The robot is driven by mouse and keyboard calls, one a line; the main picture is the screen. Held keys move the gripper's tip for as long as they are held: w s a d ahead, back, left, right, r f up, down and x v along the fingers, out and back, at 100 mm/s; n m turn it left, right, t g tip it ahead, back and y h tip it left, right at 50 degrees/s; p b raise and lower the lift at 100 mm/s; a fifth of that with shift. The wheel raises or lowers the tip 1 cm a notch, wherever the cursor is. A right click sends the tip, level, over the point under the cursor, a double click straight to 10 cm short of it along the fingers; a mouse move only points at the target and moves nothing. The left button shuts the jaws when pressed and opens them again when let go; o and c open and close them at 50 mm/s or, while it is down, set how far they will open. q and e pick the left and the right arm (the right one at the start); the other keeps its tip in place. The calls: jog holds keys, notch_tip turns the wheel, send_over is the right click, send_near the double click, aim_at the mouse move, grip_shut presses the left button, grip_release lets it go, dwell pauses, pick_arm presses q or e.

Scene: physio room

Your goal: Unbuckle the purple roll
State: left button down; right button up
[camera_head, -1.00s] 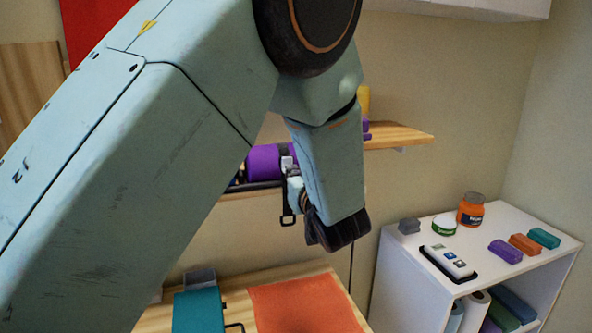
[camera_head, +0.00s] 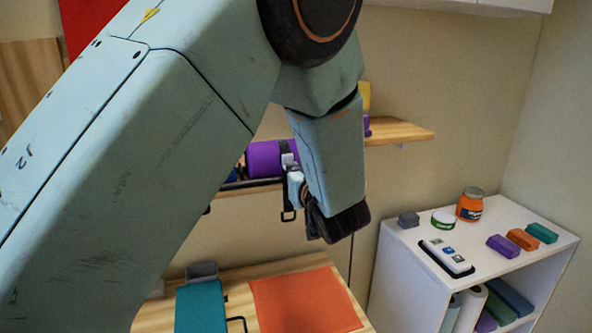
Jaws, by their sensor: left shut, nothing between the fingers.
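The purple roll (camera_head: 263,159) lies on its side on the wall shelf in the middle of the view. A dark strap runs around it, with a pale buckle (camera_head: 288,160) at its right part. A black strap end with a loop (camera_head: 288,214) hangs below the shelf edge. My left gripper (camera_head: 304,194) is just below and right of the buckle, shut and empty. Its fingers are small and partly hidden by my wrist, so contact with the strap cannot be told. My arm covers the area left of the roll. My right gripper is not in view.
A wooden shelf (camera_head: 405,134) extends right behind my wrist. Below is a wooden bench with an orange mat (camera_head: 305,300) and a teal pad (camera_head: 201,308). A white cabinet (camera_head: 402,248) at right carries an orange jar (camera_head: 470,205), a white-green tin (camera_head: 444,219) and small coloured blocks.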

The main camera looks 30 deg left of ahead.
pick_arm(q)
jog(key=shift+a, duration=0.1)
dwell(0.6)
jog(key=c, duration=1.5)
grip_release()
jog(key=o, duration=0.4)
jog(key=shift+w+a+f, duration=0.2)
jog(key=shift+a+f, duration=0.05)
jog(key=shift+s+d+r, duration=0.1)
